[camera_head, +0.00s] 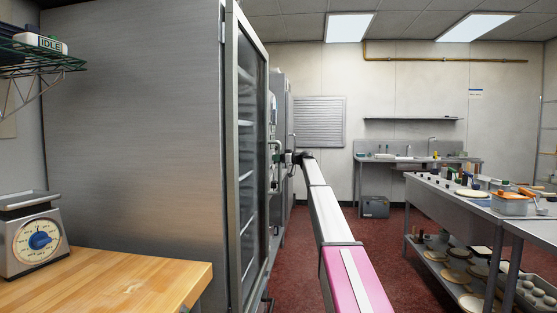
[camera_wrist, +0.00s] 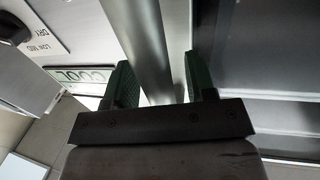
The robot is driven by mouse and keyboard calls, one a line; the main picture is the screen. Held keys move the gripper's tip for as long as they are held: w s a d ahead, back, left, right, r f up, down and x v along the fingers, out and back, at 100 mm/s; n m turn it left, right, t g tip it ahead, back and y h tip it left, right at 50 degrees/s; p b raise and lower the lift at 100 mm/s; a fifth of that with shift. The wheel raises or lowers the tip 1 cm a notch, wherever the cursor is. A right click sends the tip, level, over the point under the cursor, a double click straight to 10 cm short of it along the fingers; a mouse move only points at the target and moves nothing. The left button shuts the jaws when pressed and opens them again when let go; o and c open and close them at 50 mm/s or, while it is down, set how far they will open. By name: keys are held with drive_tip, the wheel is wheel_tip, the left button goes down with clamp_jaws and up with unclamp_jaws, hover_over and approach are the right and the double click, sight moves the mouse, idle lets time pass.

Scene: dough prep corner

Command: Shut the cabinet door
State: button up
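In the head view a tall steel cabinet (camera_head: 135,130) fills the left side. Its glass-panelled front (camera_head: 248,160) is seen at a steep angle, and I cannot tell whether it stands ajar. Another steel unit (camera_head: 280,90) stands behind it. My arm reaches forward to my gripper (camera_head: 286,158), small beside these fronts. In the wrist view my gripper (camera_wrist: 160,88) has its green-padded fingers apart. A round metal bar (camera_wrist: 152,45), apparently a door handle, passes between them, nearer the left finger. A gap shows between the bar and the right finger.
A control panel with lettering (camera_wrist: 65,40) is left of the bar in the wrist view. A wooden counter (camera_head: 130,285) with a dial scale (camera_head: 38,240) is at near left. A steel worktable (camera_head: 440,195) stands right. Red floor (camera_head: 390,235) is clear between.

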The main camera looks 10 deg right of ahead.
drive_tip(key=v, duration=1)
drive_tip(key=shift+s+d, duration=0.15)
drive_tip(key=shift+d, duration=0.2)
drive_tip(key=s+a+f+m+g+h, duration=0.2)
drive_tip(key=s+a+f+m+h, duration=0.15)
drive_tip(key=s+f, duration=0.9)
drive_tip(key=s+a+f+m+g+h, duration=0.15)
drive_tip(key=s+a+f, duration=0.35)
drive_tip(key=s+f, duration=0.75)
drive_tip(key=s+a+f+m+g+h, duration=0.1)
drive_tip(key=s+a+f+m+h, duration=0.35)
drive_tip(key=f, duration=1.25)
drive_tip(key=s+f+m+g+h, duration=0.1)
drive_tip(key=s+f, duration=0.4)
drive_tip(key=s, duration=0.8)
drive_tip(key=s+f+m+g+h, duration=0.1)
drive_tip(key=s+f+h, duration=0.2)
drive_tip(key=s, duration=1)
drive_tip(key=s+f+m+g+h, duration=0.1)
drive_tip(key=s+f+g+h, duration=0.1)
drive_tip(key=s+f, duration=0.7)
drive_tip(key=s+d, duration=0.1)
drive_tip(key=s, duration=0.3)
drive_tip(key=shift+s, duration=0.2)
